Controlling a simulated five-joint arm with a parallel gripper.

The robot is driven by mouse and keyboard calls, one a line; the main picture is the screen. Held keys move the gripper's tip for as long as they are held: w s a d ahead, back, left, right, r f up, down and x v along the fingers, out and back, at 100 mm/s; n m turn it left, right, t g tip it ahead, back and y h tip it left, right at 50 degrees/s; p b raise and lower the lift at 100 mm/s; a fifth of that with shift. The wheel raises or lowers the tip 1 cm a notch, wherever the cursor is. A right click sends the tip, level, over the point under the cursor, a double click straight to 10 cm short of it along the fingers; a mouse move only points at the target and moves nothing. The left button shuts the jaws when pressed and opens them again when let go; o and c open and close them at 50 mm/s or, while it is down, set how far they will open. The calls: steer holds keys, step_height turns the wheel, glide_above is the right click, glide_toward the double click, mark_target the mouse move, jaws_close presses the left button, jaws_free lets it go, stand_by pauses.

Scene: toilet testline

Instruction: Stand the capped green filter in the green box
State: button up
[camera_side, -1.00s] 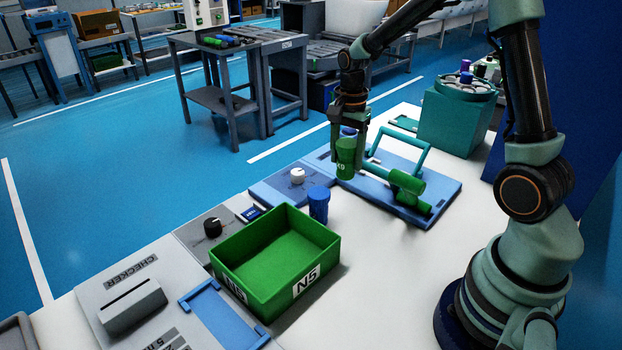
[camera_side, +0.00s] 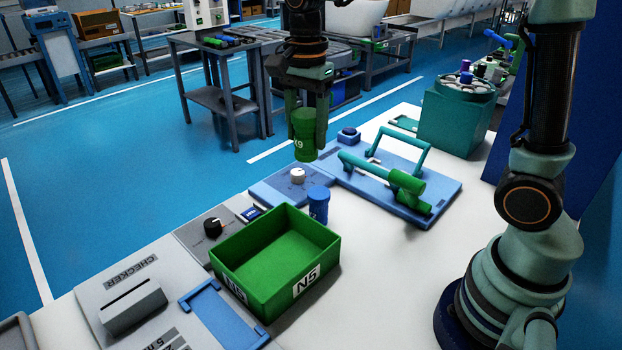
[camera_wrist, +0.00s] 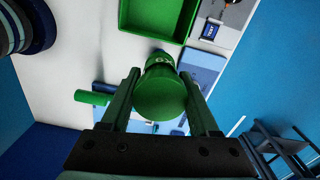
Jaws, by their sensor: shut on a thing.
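My gripper (camera_side: 308,140) is shut on the green filter (camera_side: 304,136), which carries a pale marking and hangs upright in the air. It is beyond the green box, above the blue fixture area. In the wrist view the green filter (camera_wrist: 161,97) sits between the two fingers of my gripper (camera_wrist: 163,90), its round end facing the camera. The open green box (camera_side: 272,268), marked N5, stands on the white table and looks empty. The wrist view shows part of the box (camera_wrist: 157,17) at the top.
A blue cylinder (camera_side: 318,204) stands close behind the box. A blue fixture (camera_side: 440,190) with a handle and a green lever is at the right. A dark knob (camera_side: 213,227) and a grey checker (camera_side: 132,305) are left of the box. White table is clear right of the box.

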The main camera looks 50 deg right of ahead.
steer(key=s+a, duration=0.2)
steer(key=a, duration=0.4)
glide_above(294, 254)
step_height(294, 254, down, 20)
steer(key=shift+r, duration=0.1)
steer(key=o, duration=1.4)
